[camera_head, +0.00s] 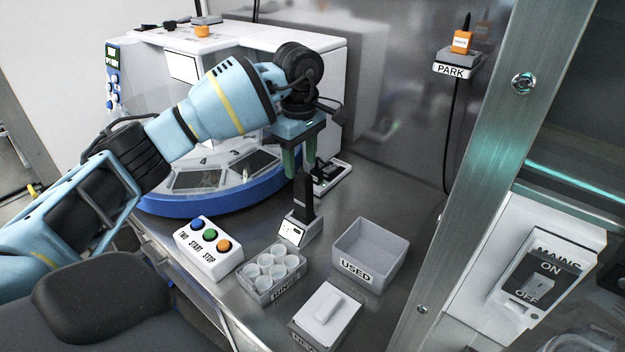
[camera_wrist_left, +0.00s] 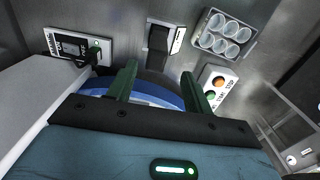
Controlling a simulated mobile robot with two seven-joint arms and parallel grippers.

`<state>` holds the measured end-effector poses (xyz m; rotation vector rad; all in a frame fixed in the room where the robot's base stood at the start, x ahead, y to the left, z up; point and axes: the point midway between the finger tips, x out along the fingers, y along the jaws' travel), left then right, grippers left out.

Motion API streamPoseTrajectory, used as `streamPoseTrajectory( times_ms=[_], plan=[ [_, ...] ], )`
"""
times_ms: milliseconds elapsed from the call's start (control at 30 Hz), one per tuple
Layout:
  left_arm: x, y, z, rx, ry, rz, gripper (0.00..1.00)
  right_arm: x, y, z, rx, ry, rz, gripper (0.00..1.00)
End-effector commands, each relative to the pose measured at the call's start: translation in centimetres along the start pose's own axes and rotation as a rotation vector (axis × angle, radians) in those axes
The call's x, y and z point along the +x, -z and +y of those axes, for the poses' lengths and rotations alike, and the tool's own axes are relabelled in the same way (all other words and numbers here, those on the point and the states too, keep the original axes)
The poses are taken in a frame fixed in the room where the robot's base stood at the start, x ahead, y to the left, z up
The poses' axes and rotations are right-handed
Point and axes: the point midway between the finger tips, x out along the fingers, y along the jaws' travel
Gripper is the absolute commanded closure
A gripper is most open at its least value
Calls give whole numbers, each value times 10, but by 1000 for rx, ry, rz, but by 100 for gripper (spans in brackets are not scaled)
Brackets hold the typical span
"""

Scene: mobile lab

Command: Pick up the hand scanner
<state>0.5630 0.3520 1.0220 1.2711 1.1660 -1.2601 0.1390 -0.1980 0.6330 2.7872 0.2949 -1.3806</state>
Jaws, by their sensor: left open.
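A black upright block with a pale base and a small lit display, which looks like the hand scanner (camera_head: 306,196), stands on the steel bench. It also shows in the left wrist view (camera_wrist_left: 158,40), beyond the gap between the fingers. My left gripper (camera_head: 299,172) is open, its green fingers pointing down, above and close to the black block. In the left wrist view the fingers (camera_wrist_left: 158,74) are apart with nothing held between them. I cannot tell the exact gap to the block. My right gripper is not in view.
A button box (camera_head: 209,248), a cup rack (camera_head: 274,272), a grey USED bin (camera_head: 367,254) and a lidded box (camera_head: 325,315) stand in front. A black device on a pale plate (camera_head: 342,181) lies behind. A blue-rimmed machine (camera_head: 225,202) is at left; a metal post (camera_head: 480,180) is at right.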

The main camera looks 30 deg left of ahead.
Motion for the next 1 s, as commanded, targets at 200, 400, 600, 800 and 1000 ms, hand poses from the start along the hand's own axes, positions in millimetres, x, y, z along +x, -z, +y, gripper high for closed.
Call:
streamPoseTrajectory(
  times_ms=[200,400,600,800,1000],
  plan=[
    [18,0,0,0,1,0,49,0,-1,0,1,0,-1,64],
    [30,-1,-2,0,5,0,49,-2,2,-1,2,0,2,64],
    [58,-2,-2,-1,4,0,49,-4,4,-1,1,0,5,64],
    [70,-2,-2,0,2,0,49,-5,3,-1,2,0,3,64],
    [70,-2,-2,0,1,0,50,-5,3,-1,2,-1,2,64]
  ],
)
